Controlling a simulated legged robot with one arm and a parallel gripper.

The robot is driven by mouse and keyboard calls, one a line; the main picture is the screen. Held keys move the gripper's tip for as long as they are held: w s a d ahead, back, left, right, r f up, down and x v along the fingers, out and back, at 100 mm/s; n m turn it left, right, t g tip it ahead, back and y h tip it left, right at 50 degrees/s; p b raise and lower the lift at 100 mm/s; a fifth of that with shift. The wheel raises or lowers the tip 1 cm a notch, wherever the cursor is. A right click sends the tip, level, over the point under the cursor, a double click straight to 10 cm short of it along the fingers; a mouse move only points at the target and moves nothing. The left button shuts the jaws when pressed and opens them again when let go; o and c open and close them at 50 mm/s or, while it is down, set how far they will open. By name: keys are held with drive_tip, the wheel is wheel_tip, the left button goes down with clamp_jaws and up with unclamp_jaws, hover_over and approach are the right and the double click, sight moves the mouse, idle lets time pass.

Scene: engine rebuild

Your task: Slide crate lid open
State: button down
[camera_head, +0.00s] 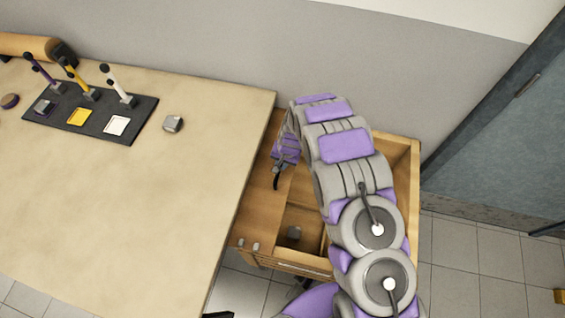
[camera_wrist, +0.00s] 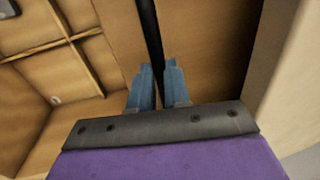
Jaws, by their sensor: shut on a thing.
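The wooden crate (camera_head: 413,190) stands against the right side of the table, its compartments partly uncovered. Its brown lid (camera_head: 257,190) lies over the left part, beside the table edge. The lid also shows in the wrist view (camera_wrist: 215,45), with a dark handle bar (camera_wrist: 151,30) across it. My gripper (camera_head: 278,172) is over the lid, partly hidden by its own wrist. In the wrist view its two blue fingers (camera_wrist: 159,88) are shut on the handle bar. My arm covers much of the crate in the head view.
A grey metal part (camera_head: 294,232) lies in an open compartment. The table (camera_head: 140,210) holds a dark tray (camera_head: 60,125) with purple, yellow and white items, and a small metal block (camera_head: 172,124). A wall stands behind, and a grey door (camera_head: 500,140) is at right.

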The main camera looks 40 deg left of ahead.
drive_tip(key=c, duration=1.1)
unclamp_jaws()
drive_tip(key=w+d+r+p, duration=0.1)
drive_tip(key=d+r+p, duration=0.1)
drive_tip(key=r, duration=1.5)
drive_tip(key=shift+w+d, duration=0.25)
drive_tip(key=shift+d, duration=0.25)
